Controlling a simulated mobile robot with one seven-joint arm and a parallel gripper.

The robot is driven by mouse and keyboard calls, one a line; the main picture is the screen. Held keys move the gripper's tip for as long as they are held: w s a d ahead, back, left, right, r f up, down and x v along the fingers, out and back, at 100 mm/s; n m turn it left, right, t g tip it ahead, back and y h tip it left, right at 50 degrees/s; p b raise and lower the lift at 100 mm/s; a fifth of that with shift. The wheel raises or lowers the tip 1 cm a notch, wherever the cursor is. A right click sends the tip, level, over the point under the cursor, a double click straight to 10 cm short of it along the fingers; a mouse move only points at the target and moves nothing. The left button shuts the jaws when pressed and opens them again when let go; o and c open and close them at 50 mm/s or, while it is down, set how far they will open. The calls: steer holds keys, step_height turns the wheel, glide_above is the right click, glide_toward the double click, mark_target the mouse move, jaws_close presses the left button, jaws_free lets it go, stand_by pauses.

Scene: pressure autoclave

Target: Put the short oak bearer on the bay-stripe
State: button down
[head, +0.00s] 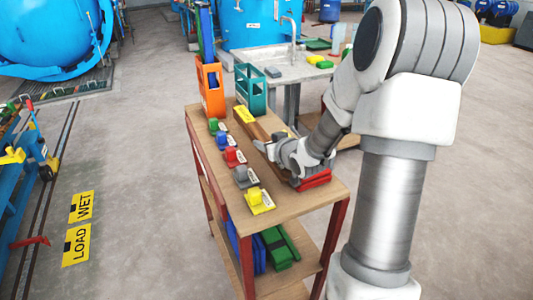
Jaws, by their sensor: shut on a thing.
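My gripper (270,150) is low over the wooden bench top, at the right end of a brown wooden piece. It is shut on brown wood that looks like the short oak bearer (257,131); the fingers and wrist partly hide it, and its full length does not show. A yellow label or block (244,114) lies at the far end of the wood. I cannot make out which mark is the bay-stripe. Yellow floor plates reading WET (82,207) and LOAD (76,245) lie on the floor at left.
The bench top (302,205) carries a row of coloured tagged blocks, an orange holder (210,87), a teal holder (251,88) and red pieces (314,181) beside my wrist. A sink table (275,60) stands behind. A blue vessel (50,40) is at far left. The floor between is clear.

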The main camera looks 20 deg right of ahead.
step_height(320, 180, down, 4)
steer(key=shift+r+b, duration=0.1)
steer(key=shift+b, duration=0.35)
steer(key=c, duration=0.8)
jaws_free()
steer(key=shift+f, duration=0.2)
steer(key=o, duration=0.5)
steer(key=shift+r, duration=0.15)
